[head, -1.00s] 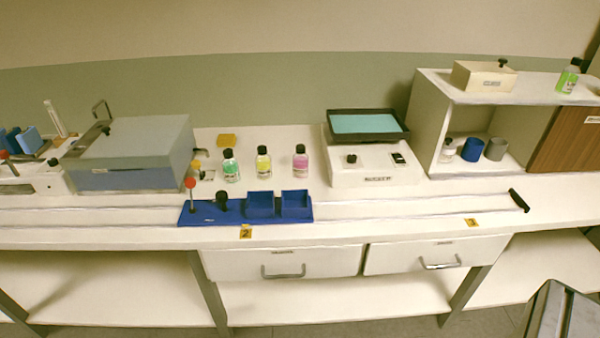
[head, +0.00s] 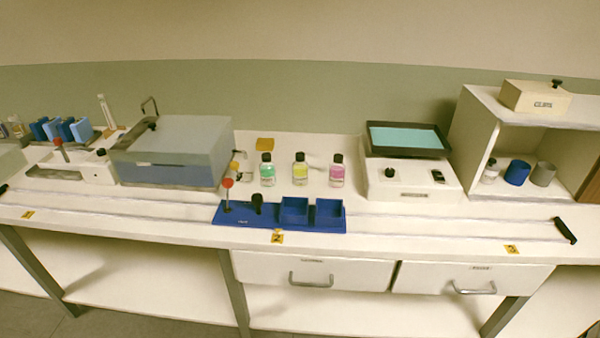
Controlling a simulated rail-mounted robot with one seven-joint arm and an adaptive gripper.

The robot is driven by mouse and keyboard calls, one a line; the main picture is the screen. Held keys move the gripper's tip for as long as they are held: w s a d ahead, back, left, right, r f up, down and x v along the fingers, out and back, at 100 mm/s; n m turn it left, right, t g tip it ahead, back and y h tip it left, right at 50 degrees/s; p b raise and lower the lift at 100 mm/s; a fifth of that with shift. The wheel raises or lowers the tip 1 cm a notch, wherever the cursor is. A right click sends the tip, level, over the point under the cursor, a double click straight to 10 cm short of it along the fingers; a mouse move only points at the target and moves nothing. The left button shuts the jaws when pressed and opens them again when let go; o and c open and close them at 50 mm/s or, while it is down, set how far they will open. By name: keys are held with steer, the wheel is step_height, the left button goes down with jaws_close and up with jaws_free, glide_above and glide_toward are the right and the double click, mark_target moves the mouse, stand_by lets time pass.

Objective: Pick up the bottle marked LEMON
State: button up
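Three small bottles with black caps stand upright in a row on the white bench in the head view: a green one (head: 267,170), a yellow one (head: 300,169) and a pink one (head: 337,171). Each has a pale label, but the print is too small to read, so I cannot tell for certain which is marked LEMON. The bottles stand apart from each other. My gripper is not in view.
A blue tray (head: 360,217) with a red-topped stick and two bins sits in front of the bottles. A grey-lidded box (head: 183,135) is left of them. A white device with a teal-topped tray (head: 405,138) is right. An open cabinet (head: 470,120) stands farther right.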

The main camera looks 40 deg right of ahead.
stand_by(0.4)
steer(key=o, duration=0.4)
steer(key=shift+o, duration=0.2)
